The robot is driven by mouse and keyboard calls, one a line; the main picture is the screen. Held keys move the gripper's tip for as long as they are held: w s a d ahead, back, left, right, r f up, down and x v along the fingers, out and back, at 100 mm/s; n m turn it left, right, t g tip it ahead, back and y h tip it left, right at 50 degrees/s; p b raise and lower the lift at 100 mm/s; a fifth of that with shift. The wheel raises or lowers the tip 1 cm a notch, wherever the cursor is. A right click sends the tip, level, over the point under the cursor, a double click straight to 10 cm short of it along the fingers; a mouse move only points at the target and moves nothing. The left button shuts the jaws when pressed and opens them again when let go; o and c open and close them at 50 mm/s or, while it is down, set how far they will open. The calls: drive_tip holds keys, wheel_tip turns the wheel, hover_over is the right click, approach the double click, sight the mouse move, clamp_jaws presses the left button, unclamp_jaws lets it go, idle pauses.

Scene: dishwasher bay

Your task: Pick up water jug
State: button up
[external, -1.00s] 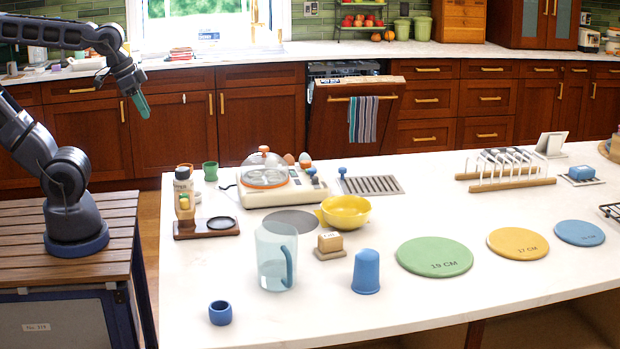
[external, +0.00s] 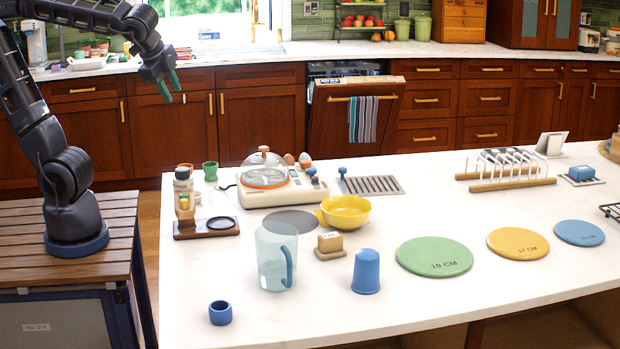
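The water jug (external: 272,262) is clear, pale blue and has a blue handle on its right side. It stands upright on the white island counter, left of centre in the external view. My gripper (external: 172,90) is up at the upper left, well above and to the left of the jug, touching nothing. Its two teal fingertips point down and show a gap between them. It is open and empty.
A blue cup (external: 366,271) and a small labelled block (external: 330,243) stand right of the jug. A small blue cup (external: 220,313) is in front. A yellow bowl (external: 345,212), an egg cooker (external: 268,180) and a wooden tray (external: 190,231) are behind it.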

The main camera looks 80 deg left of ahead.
drive_tip(key=w+d+r+m+t+y, duration=0.1)
drive_tip(key=w+d+m+t+y, duration=0.15)
drive_tip(key=w+d+m, duration=0.65)
drive_tip(key=w+d+r+m+t+y, duration=0.1)
drive_tip(key=w+d+m+t, duration=0.4)
drive_tip(key=d, duration=0.6)
drive_tip(key=s+d+f+m+t+h, duration=0.1)
drive_tip(key=s+d+m+t+h, duration=0.2)
drive_tip(key=d+m, duration=0.85)
drive_tip(key=d+f+m+t+h, duration=0.1)
drive_tip(key=d+m+t+h, duration=0.35)
drive_tip(key=d, duration=1.45)
approach(289, 280)
drive_tip(key=shift+n+g, duration=0.3)
drive_tip(key=shift+g, duration=0.1)
drive_tip(key=shift+w+a+r, duration=0.1)
drive_tip(key=shift+w+r, duration=0.3)
drive_tip(key=shift+w, duration=1.3)
drive_tip(key=shift+w+d+r, duration=0.1)
drive_tip(key=shift+w+r, duration=0.25)
drive_tip(key=shift+w, duration=1.35)
drive_tip(key=shift+w+a+r, duration=0.1)
drive_tip(key=shift+w+r, duration=0.3)
drive_tip(key=shift+w, duration=1.3)
drive_tip(key=shift+c, duration=0.3)
clamp_jaws()
